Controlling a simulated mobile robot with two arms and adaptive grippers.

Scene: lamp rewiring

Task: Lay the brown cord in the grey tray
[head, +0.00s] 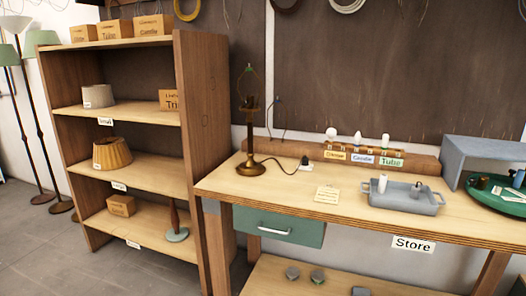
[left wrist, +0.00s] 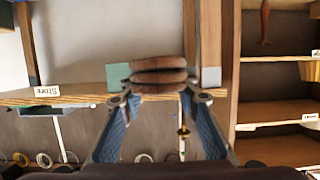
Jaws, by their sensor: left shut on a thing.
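A coiled brown cord (left wrist: 158,66) is between the fingers of my left gripper (left wrist: 159,93) in the left wrist view. The gripper is shut on it, and the coil is seen edge-on. The grey tray (head: 398,206) stands on the workbench in the head view, right of the middle. A white cylinder (head: 382,184) and a small dark-topped piece (head: 418,187) are in the tray. Neither gripper shows in the head view, and my right gripper is in no view.
A brass lamp (head: 250,140) stands at the bench's left end, its dark cord running to a plug (head: 304,160). A paper note (head: 327,194) lies left of the tray. A green round tray (head: 481,193) and grey stand (head: 485,153) are at right. Shelving (head: 190,130) stands left.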

